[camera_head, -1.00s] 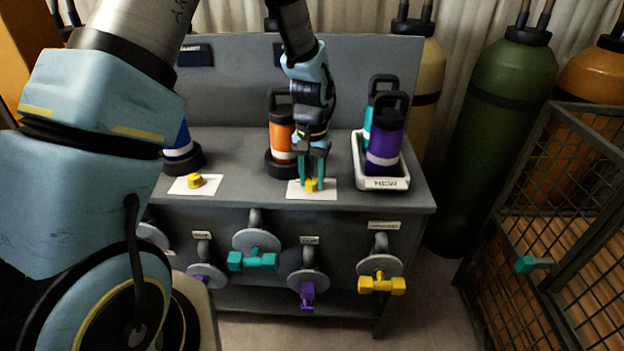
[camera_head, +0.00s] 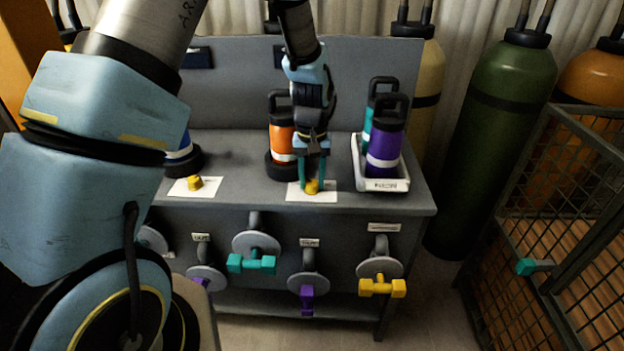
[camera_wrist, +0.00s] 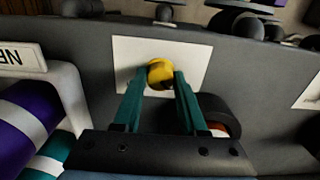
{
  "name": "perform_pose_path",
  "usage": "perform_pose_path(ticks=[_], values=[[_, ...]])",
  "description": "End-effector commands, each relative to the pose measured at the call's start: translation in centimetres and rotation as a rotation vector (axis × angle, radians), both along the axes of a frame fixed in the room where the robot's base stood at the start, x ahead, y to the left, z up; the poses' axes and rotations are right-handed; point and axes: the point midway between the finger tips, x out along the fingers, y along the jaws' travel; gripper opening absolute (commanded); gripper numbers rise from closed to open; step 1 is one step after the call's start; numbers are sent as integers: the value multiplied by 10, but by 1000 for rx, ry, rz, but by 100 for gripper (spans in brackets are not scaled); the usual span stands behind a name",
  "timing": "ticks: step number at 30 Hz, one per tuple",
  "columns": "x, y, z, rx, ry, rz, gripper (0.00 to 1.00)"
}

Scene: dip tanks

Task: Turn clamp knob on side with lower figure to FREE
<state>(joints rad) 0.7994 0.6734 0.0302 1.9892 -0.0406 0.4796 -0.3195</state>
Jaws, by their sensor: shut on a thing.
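My gripper (camera_head: 313,185) points down at the front of the grey bench and is shut on a yellow clamp knob (camera_wrist: 160,73). This knob stands on a white card (camera_head: 325,196) in front of an orange bottle (camera_head: 281,138). In the wrist view the teal fingers lie on both sides of the knob, and no lettering on the card can be read. A second yellow knob (camera_head: 194,183) stands on another white card to the left, in front of a blue bottle (camera_head: 180,139) partly hidden by my arm. The figures on the back panel are hidden or unreadable.
A white tray (camera_head: 381,185) with a purple bottle (camera_head: 385,142) and a teal one is right of my gripper. Teal, purple and yellow valve handles hang on the bench front (camera_head: 345,228). A mesh cage (camera_head: 560,240) and gas cylinders stand to the right.

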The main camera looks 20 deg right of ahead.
Motion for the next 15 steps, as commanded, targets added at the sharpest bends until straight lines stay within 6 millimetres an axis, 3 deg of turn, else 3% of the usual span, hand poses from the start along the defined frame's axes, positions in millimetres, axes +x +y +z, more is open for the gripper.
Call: perform_pose_path(ticks=[1,2,9,15], values=[[0,0,0,-1,-1,2,0],[0,0,0,-1,-1,1,45],[0,0,0,0,-1,0,72],[0,0,0,0,0,0,72]])
